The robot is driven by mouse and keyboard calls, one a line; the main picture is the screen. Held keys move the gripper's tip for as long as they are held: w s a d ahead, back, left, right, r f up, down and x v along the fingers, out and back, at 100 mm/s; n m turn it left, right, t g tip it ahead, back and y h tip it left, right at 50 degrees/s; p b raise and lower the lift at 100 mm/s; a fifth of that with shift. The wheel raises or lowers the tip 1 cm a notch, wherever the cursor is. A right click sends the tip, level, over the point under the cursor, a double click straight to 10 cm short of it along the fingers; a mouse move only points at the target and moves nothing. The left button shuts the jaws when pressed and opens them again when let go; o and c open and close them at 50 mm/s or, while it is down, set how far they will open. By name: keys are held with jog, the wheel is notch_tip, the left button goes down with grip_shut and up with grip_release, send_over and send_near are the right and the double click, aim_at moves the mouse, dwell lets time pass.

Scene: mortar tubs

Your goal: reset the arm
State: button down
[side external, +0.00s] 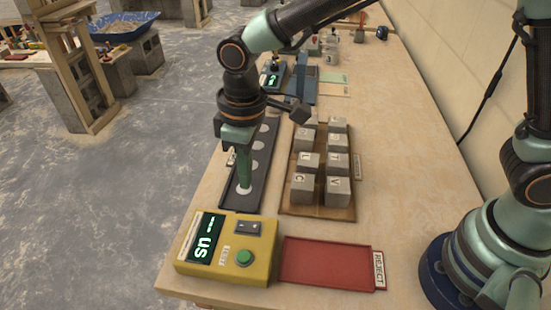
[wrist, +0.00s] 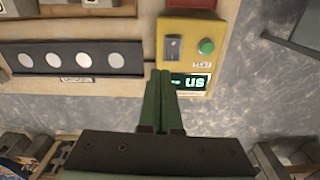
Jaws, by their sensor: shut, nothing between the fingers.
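My gripper (side external: 245,183) is shut and empty, pointing down over the near end of a dark strip (side external: 238,205) with a row of pale round spots. In the wrist view the green fingers of my gripper (wrist: 165,73) lie together beside the yellow box. The strip also shows in the wrist view (wrist: 103,70), with several spots bare. Part of the strip is hidden behind my gripper in the side view.
A yellow box (side external: 262,262) with a lit screen, a switch and a green button stands at the near edge. A red tray (side external: 325,262) labelled REJECT is right of it. Several lettered grey blocks stand on a brown tray (side external: 318,212). A blue-grey device (side external: 302,88) stands farther back.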

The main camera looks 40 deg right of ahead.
jog(key=d+r+m+t, duration=0.1)
jog(key=d+r+m, duration=0.1)
jog(key=d+r, duration=0.35)
jog(key=d+r+m+t, duration=0.1)
jog(key=d+r+m, duration=0.15)
jog(key=d, duration=0.65)
jog(key=s+d+r+m+t, duration=0.3)
jog(key=s+d, duration=0.3)
jog(key=d, duration=0.5)
jog(key=shift+m, duration=0.35)
